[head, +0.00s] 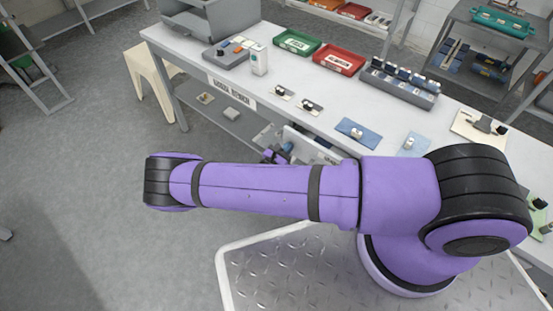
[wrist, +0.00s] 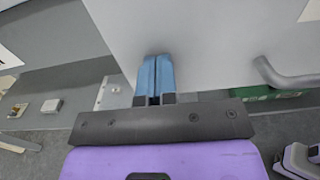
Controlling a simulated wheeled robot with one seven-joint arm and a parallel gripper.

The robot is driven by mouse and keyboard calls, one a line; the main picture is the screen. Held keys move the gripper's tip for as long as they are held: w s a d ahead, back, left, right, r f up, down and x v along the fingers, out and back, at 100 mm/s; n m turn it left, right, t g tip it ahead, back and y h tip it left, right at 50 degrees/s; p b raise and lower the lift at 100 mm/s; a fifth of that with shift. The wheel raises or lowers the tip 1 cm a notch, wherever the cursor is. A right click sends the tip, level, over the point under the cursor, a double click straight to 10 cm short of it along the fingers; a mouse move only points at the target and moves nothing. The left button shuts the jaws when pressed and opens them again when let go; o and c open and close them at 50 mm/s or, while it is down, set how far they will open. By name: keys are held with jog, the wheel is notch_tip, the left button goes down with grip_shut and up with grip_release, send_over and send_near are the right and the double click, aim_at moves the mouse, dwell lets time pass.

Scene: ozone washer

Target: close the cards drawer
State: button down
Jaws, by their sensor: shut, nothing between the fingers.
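A pale drawer front (wrist: 215,50) fills the upper middle of the wrist view, with a grey bar handle (wrist: 285,76) on its right. I cannot read a label on it. In the head view the pale drawer (head: 312,146) shows below the bench edge, partly hidden by my arm; how far it stands out is unclear. My gripper (wrist: 155,78) has its blue fingers shut together and empty. The fingertips are at the drawer front, left of the handle; whether they touch it I cannot tell. In the head view my gripper (head: 277,154) is mostly hidden behind my purple arm.
The white workbench (head: 225,58) holds a green tray (head: 297,42), a red tray (head: 339,59), a grey rack (head: 398,85) and small parts. A lower shelf (head: 228,118) holds small items. A beige stool (head: 152,78) stands left.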

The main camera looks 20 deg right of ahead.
aim_at(294, 142)
jog(key=x, duration=0.3)
jog(key=shift+w+d, duration=0.1)
jog(key=shift+d, duration=0.1)
jog(key=shift+w+d, duration=0.2)
jog(key=shift+d, duration=0.1)
jog(key=shift+d+r, duration=0.1)
jog(key=shift+r, duration=0.05)
jog(key=shift+a, duration=0.25)
jog(key=v, duration=1.4)
